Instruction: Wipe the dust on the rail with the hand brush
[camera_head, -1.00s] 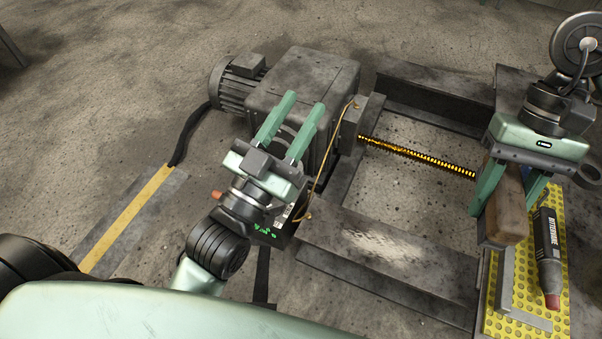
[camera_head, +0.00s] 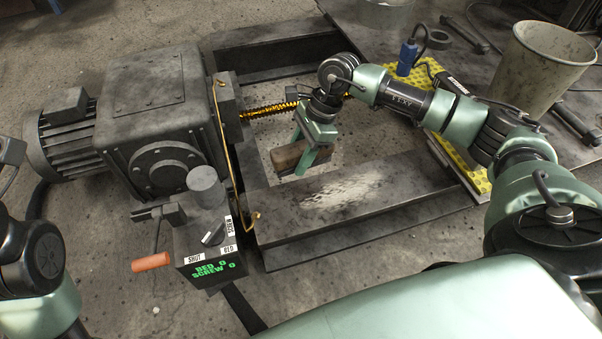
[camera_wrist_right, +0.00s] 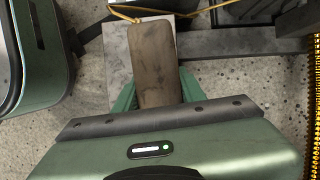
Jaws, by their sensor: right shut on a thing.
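My right gripper (camera_head: 309,158) is shut on the brown block-shaped hand brush (camera_head: 288,156) and holds it in the opening of the dark metal frame, behind the front rail. In the right wrist view the brush (camera_wrist_right: 155,60) lies between the green fingers; its bristles are hidden. The front rail (camera_head: 330,212) is a flat dark beam with a pale dusty patch (camera_head: 343,189) on its top. The brush is apart from this patch, to its left and back. At the left edge only part of my left arm shows; its fingertips are not clearly visible.
A grey motor housing (camera_head: 155,110) stands left of the frame. A control box (camera_head: 205,245) with an orange-handled lever (camera_head: 151,262) sits in front of it. A golden screw (camera_head: 268,111) crosses the opening. A bucket (camera_head: 541,65) and a yellow mat (camera_head: 468,165) are at right.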

